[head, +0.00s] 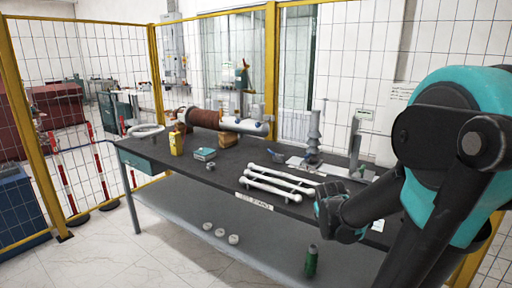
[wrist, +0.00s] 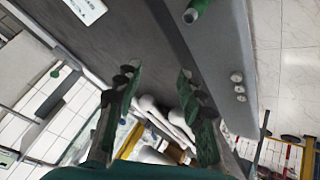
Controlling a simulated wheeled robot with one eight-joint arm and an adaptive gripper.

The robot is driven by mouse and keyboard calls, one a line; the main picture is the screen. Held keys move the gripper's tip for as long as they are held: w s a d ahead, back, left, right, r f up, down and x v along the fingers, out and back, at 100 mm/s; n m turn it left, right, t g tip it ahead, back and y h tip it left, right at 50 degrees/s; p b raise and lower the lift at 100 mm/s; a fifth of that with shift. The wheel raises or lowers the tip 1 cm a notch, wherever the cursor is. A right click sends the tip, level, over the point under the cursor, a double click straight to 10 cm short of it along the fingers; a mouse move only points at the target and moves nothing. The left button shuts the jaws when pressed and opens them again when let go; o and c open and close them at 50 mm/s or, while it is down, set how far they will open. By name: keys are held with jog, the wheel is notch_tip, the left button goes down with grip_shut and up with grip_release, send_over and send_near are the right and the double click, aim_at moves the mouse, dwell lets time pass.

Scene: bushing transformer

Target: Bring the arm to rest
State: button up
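My gripper (wrist: 158,78) is open in the wrist view, with its two dark green fingers apart and nothing held between them. In the head view my gripper (head: 338,212) hangs at the right front of the dark workbench (head: 225,180), beside the right ends of the white rods (head: 280,182). My teal and black arm is bent and fills the right side of the head view. It hides the right end of the bench. In the wrist view the white rods (wrist: 165,122) show beyond the fingers.
A green bottle (head: 311,261) and white round pieces (head: 220,232) are lower down. Yellow-framed mesh fencing (head: 270,60) encloses the area.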

jog(key=s+a+f+m+g+y, duration=0.1)
jog(key=s+a+m+y, duration=0.2)
jog(key=s+a, duration=0.35)
jog(key=s+f+g, duration=0.3)
jog(key=s+f, duration=0.4)
jog(key=s, duration=0.4)
jog(key=shift+f, duration=0.15)
jog(key=shift+w+d, duration=0.1)
jog(key=shift+d, duration=0.05)
